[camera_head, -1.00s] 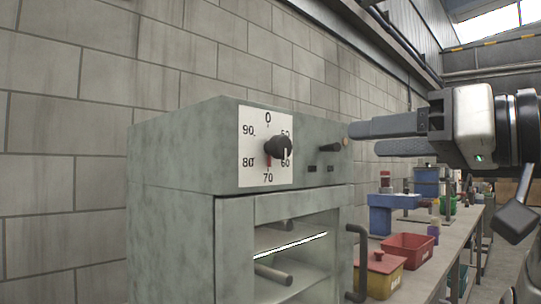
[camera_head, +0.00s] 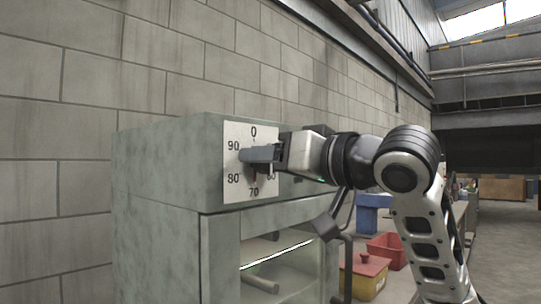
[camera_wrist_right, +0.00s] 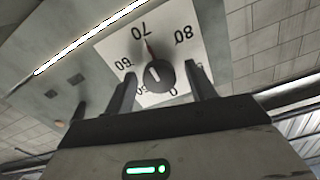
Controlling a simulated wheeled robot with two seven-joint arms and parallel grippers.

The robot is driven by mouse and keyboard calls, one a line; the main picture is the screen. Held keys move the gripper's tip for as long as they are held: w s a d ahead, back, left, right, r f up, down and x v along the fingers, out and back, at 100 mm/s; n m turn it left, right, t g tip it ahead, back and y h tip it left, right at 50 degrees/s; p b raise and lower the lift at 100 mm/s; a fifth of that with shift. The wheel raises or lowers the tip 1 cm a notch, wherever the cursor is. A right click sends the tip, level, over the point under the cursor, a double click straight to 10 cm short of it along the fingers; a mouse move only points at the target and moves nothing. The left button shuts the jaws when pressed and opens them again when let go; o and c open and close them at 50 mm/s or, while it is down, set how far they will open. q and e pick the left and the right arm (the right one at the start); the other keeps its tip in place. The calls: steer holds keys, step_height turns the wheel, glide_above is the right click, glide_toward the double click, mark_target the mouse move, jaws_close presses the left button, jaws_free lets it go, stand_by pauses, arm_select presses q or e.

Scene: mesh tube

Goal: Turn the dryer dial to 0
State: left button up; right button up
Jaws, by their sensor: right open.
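The dryer (camera_head: 160,170) is a grey-green cabinet against the wall. Its white dial plate (camera_head: 236,186) carries the numbers 0 and 50 to 90. In the right wrist view the round black dial (camera_wrist_right: 159,76) has a red mark on its edge pointing close to 70. My right gripper (camera_head: 252,155) is in front of the plate and covers most of the dial in the head view. In the right wrist view its open fingers (camera_wrist_right: 161,73) stand on either side of the dial, with visible gaps. My left gripper is out of view.
The dryer's glass door with a dark handle (camera_head: 347,268) is below the dial. A block wall (camera_head: 60,130) runs behind the dryer.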

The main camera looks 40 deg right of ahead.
steer(key=shift+w, duration=0.1)
steer(key=c, duration=1)
steer(key=shift+o, duration=0.2)
